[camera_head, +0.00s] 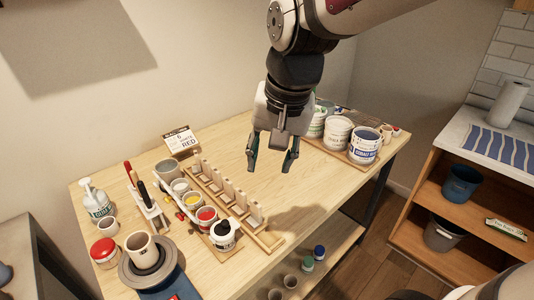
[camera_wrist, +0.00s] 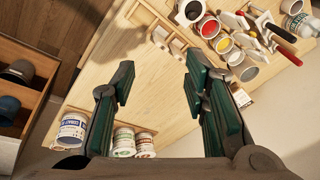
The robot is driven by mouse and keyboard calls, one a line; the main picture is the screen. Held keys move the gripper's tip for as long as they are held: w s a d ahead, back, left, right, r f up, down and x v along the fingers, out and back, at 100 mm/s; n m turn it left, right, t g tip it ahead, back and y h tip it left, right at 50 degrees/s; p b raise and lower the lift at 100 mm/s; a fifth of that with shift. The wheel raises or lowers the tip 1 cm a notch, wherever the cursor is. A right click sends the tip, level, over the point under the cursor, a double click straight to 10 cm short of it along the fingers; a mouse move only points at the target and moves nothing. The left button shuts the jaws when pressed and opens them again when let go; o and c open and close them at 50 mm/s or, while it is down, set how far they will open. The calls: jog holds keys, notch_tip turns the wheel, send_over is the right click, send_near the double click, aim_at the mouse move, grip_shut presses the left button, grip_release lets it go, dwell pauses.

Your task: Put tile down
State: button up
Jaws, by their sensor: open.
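My gripper (camera_head: 272,160) hangs above the middle of the wooden table, fingers pointing down. In the wrist view its green-padded fingers (camera_wrist: 160,82) are spread apart with nothing between them, only bare tabletop beyond. A wooden rack (camera_head: 268,239) stands on the table, left of and nearer than my gripper. Several small pale upright tiles (camera_head: 228,189) stand in a row in it. Part of the rack (camera_wrist: 174,42) also shows near the top of the wrist view. I cannot tell which tile the task means.
Paint cups (camera_head: 206,216) line the rack's left side. Large glaze tubs (camera_head: 364,145) stand on a board at the right. A sign card (camera_head: 180,139) stands at the back. A pot (camera_head: 142,249) sits on the wheel at front left. The table's middle is clear.

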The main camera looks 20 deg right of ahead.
jog(key=s+r+n+t, duration=0.2)
jog(key=s+n, duration=0.4)
jog(key=s, duration=0.4)
jog(key=shift+s+r+t, duration=0.25)
jog(key=shift+r+t, duration=0.05)
jog(key=shift+r, duration=0.35)
jog(key=shift+o, duration=0.6)
